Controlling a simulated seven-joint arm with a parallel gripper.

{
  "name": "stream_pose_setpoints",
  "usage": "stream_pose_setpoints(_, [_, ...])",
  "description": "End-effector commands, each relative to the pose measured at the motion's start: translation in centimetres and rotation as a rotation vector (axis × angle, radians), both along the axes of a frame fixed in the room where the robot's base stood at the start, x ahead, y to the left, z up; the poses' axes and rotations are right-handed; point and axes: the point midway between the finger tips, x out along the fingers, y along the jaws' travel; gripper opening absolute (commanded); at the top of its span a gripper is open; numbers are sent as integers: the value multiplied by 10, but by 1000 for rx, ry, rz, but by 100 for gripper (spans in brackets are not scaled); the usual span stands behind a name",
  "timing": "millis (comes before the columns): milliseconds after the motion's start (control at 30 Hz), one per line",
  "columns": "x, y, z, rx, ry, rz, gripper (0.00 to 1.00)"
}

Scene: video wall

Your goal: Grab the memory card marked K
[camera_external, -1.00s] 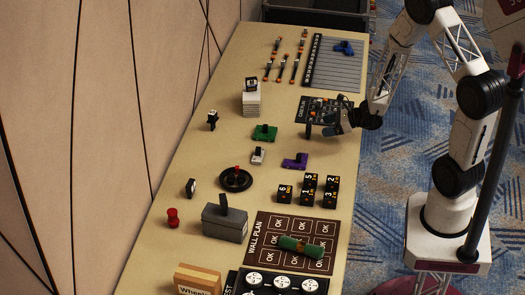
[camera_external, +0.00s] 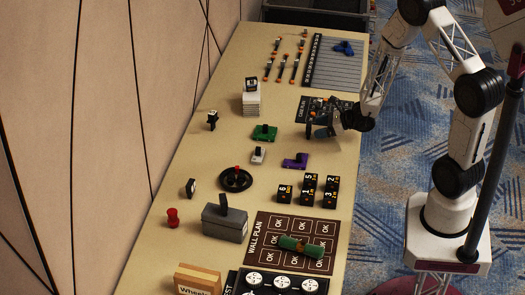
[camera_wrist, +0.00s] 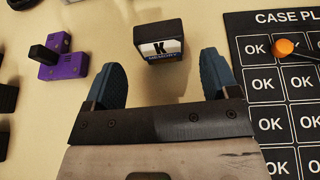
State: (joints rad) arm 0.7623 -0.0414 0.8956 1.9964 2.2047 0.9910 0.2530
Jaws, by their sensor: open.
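The memory card marked K (camera_wrist: 159,45) stands in the wrist view, black with a white label reading K and MEMORY. It is just beyond the fingertips and between their lines. In the external view a small dark upright shape (camera_external: 308,131), likely this card, stands left of my gripper (camera_external: 326,131). My gripper (camera_wrist: 161,64) is open, its two blue fingers spread with nothing between them. The card appears apart from both fingers.
The black CASE PLAN board (camera_wrist: 262,90) lies close on the right, with an orange-topped item (camera_wrist: 284,47) on it. A purple piece (camera_wrist: 66,62) with a dark knob lies left. Numbered black blocks (camera_external: 308,189) stand nearer the external camera. Bare table surrounds the card.

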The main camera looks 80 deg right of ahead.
Motion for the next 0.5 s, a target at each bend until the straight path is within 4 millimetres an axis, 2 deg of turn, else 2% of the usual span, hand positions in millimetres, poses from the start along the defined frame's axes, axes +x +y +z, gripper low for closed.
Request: stream_pose_setpoints(500, [41,1,-18,-1,1,1,81])
